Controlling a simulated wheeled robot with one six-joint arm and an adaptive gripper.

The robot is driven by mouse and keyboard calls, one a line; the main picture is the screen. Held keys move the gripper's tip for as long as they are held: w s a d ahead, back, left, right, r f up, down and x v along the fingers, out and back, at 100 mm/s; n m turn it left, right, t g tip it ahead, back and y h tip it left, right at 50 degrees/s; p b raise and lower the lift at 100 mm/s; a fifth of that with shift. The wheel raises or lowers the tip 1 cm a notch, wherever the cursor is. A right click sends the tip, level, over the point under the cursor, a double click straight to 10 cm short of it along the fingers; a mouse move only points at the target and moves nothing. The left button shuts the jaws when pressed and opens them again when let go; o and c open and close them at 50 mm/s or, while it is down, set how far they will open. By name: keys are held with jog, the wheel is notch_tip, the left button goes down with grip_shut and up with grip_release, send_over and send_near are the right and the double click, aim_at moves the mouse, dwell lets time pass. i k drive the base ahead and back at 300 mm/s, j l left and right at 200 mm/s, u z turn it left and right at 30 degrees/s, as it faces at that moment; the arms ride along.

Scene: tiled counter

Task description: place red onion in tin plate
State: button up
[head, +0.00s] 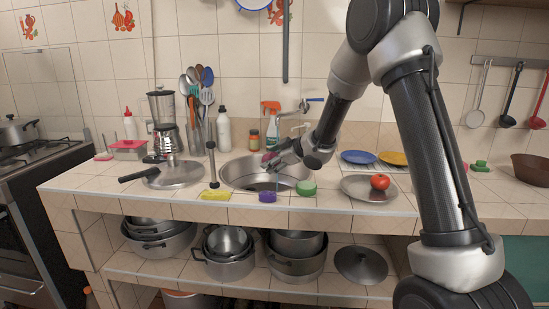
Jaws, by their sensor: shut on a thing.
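My gripper (275,160) is over the sink, at the end of my arm, and small in the head view. It is shut on a small dark reddish-purple thing (267,157), which looks like the red onion; the fingers partly hide it. The round grey tin plate (352,190) lies on the counter to the right of the sink and of my gripper. A red tomato (380,182) sits on the plate's right part. The plate's left part is bare.
The metal sink (232,177) lies below my gripper. Blue (358,156) and yellow (393,158) plates lie behind the tin plate. A lidded pan stands left.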

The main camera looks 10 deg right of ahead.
aim_at(355, 191)
jog(key=k+l, duration=0.8)
jog(key=l, duration=0.1)
